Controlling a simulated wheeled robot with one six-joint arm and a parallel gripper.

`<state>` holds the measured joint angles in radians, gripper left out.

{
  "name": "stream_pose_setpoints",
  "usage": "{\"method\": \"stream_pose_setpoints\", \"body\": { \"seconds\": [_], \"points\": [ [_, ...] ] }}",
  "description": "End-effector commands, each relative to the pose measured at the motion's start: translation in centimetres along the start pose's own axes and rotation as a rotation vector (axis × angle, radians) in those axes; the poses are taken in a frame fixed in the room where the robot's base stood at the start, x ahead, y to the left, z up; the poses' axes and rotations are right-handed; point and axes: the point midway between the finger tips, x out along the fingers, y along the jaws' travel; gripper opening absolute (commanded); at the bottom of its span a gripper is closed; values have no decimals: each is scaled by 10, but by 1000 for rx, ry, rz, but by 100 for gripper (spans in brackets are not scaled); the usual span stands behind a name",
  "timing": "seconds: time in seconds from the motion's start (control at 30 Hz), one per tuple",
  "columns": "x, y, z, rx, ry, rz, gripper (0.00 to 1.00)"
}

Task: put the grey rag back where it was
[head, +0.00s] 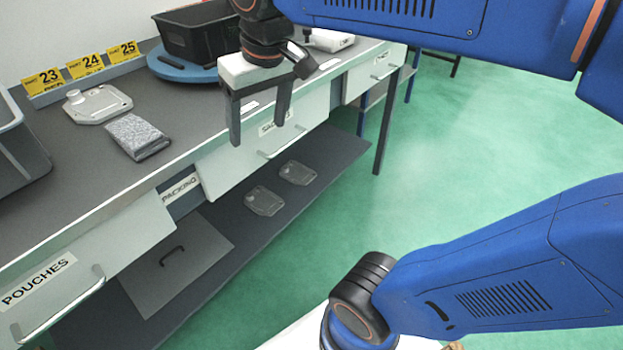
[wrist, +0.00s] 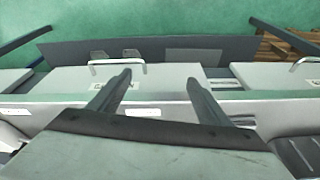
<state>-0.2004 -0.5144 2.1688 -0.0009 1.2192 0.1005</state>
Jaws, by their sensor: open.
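The grey rag (head: 137,136) lies folded on the dark bench top in the head view, in front of a grey cast plate (head: 98,104). My gripper (head: 257,138) is open and empty, with its fingers pointing down in front of the bench's front edge, to the right of the rag and well apart from it. In the wrist view my gripper (wrist: 158,85) shows two spread fingers with nothing between them, over the drawer fronts. The rag cannot be made out in the wrist view.
A black bin (head: 205,38) stands on a blue round base (head: 168,66) at the back. A grey bin (head: 22,150) is at the left edge. Yellow labels 23, 24 and 25 line the wall. Below, a shelf (head: 325,150) holds two clear plates. Green floor is open at right.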

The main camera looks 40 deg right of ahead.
Motion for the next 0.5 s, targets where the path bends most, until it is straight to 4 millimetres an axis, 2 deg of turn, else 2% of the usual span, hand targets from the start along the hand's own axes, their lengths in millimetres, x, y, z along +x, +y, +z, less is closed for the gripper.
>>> {"method": "stream_pose_setpoints", "body": {
  "seconds": [0.03, 0.1, 0.3, 0.5],
  "points": [
    [10, 11, 19, 18, 20, 7, 71],
    [25, 23, 41, 34, 48, 15, 71],
    [66, 46, 94, 70, 114, 42, 71],
    [88, 55, 119, 85, 146, 58, 71]
  ]
}}
